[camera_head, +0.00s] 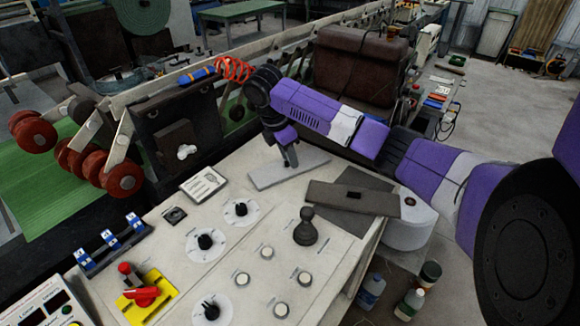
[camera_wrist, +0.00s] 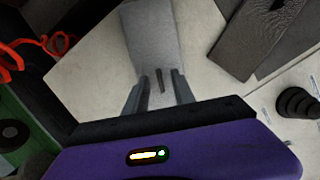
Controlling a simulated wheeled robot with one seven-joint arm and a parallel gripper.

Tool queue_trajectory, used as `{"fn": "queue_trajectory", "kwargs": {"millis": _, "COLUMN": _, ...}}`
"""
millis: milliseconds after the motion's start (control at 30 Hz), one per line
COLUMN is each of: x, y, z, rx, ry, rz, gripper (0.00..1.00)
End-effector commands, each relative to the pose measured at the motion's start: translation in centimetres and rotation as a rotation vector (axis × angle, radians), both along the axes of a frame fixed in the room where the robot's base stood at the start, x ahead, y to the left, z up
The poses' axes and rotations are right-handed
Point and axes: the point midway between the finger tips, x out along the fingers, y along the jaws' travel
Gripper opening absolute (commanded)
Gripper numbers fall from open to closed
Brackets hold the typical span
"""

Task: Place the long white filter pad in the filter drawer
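The long pale grey-white pad (camera_head: 268,176) lies flat on the cream panel top, near its far edge. In the wrist view the pad (camera_wrist: 150,35) runs from the top edge down between my fingers, with a small dark upright mark near its lower end. My gripper (camera_head: 290,160) points down at the pad, its tips close to its surface. In the wrist view my gripper (camera_wrist: 158,78) has its two fingers apart, one on each side of the pad's lower part; I cannot tell whether they touch it. I cannot make out which thing is the filter drawer.
A grey-brown slotted bar (camera_head: 330,195) lies over a dark flat sheet (camera_head: 365,182) right of the pad. A black knob-topped lever (camera_head: 306,228), several dials and buttons, and a red switch on a yellow plate (camera_head: 148,292) stand on the panel. A dark machine box (camera_head: 175,128) borders the left.

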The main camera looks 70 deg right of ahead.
Motion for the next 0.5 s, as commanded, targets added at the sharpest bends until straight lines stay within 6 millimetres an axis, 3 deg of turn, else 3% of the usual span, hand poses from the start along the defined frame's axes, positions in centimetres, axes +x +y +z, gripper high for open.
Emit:
{"fn": "queue_trajectory", "kwargs": {"millis": 233, "x": -0.01, "y": 0.0, "z": -0.27, "rx": 0.0, "ry": 0.0, "rz": 0.001, "gripper": 0.31}}
{"fn": "queue_trajectory", "kwargs": {"millis": 400, "x": -0.01, "y": 0.01, "z": -0.26, "rx": 0.0, "ry": 0.0, "rz": 0.001, "gripper": 0.0}}
{"fn": "queue_trajectory", "kwargs": {"millis": 500, "x": -0.01, "y": 0.01, "z": -0.25, "rx": 0.0, "ry": 0.0, "rz": 0.001, "gripper": 0.0}}
